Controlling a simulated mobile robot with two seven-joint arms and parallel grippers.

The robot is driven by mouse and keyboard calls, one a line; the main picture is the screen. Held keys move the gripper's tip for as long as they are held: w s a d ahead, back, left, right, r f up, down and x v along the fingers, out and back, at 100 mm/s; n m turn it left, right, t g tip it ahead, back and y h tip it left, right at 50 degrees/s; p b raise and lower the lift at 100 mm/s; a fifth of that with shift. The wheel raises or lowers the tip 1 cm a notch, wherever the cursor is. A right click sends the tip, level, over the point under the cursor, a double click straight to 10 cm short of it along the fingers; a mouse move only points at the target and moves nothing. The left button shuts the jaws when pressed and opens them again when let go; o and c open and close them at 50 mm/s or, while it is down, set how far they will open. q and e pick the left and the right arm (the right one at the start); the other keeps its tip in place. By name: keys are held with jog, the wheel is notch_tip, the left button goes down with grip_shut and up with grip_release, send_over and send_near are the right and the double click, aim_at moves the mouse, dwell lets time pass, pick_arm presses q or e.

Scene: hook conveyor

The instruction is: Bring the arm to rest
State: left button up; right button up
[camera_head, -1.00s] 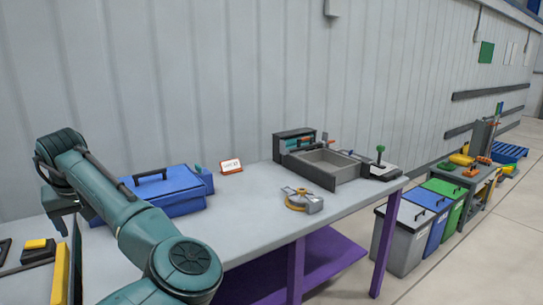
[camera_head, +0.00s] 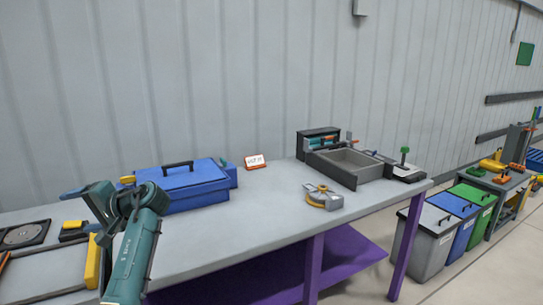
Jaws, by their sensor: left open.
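My left arm (camera_head: 135,258) rises from the bottom edge at the lower left of the head view, over the near side of the grey workbench (camera_head: 265,222). My left gripper (camera_head: 84,196) is at its upper end, in front of the left end of the blue toolbox (camera_head: 190,186). It appears empty and open, though its fingers are small and partly turned away. I cannot tell how high it is above the bench. My right gripper is not in view.
A yellow-edged frame (camera_head: 92,262) lies left of my arm, with a dark square plate (camera_head: 22,235) behind it. A yellow-grey tape dispenser (camera_head: 322,198) and a grey tray (camera_head: 348,166) are further right. The bench middle is clear. Lidded bins (camera_head: 424,240) stand right of the bench.

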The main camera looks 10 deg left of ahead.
pick_arm(q)
jog(key=w+d+f+m+t+h, duration=0.1)
jog(key=w+d+f+m+t, duration=0.15)
jog(key=w+f+t, duration=0.25)
jog(key=w+d+f+m+t+h, duration=0.2)
jog(key=w+f+m+t, duration=0.2)
jog(key=w+t, duration=0.15)
jog(key=w+d+r+n+t+h, duration=0.1)
jog(key=w+d+t+h, duration=0.35)
jog(key=d, duration=0.25)
jog(key=w+d+r+n+t+h, duration=0.1)
jog(key=w+d+t+h, duration=0.2)
jog(key=d+h, duration=0.35)
jog(key=s+d+f+m+g+h, duration=0.1)
jog(key=s+d+f+g, duration=0.1)
jog(key=s+d+f, duration=0.6)
jog(key=s+d+f+m+g+h, duration=0.1)
jog(key=s+d+f, duration=0.4)
jog(key=s+f, duration=0.6)
jog(key=s+d+f+g+h, duration=0.1)
jog(key=s+d+f, duration=0.2)
jog(key=s, duration=0.6)
jog(key=s+d+f+n+g+h, duration=0.1)
jog(key=s+d+f+g, duration=0.1)
jog(key=s, duration=0.8)
jog(key=d+f, duration=0.1)
jog(key=d, duration=0.1)
jog(key=shift+s+d, duration=0.3)
jog(key=shift+d, duration=0.1)
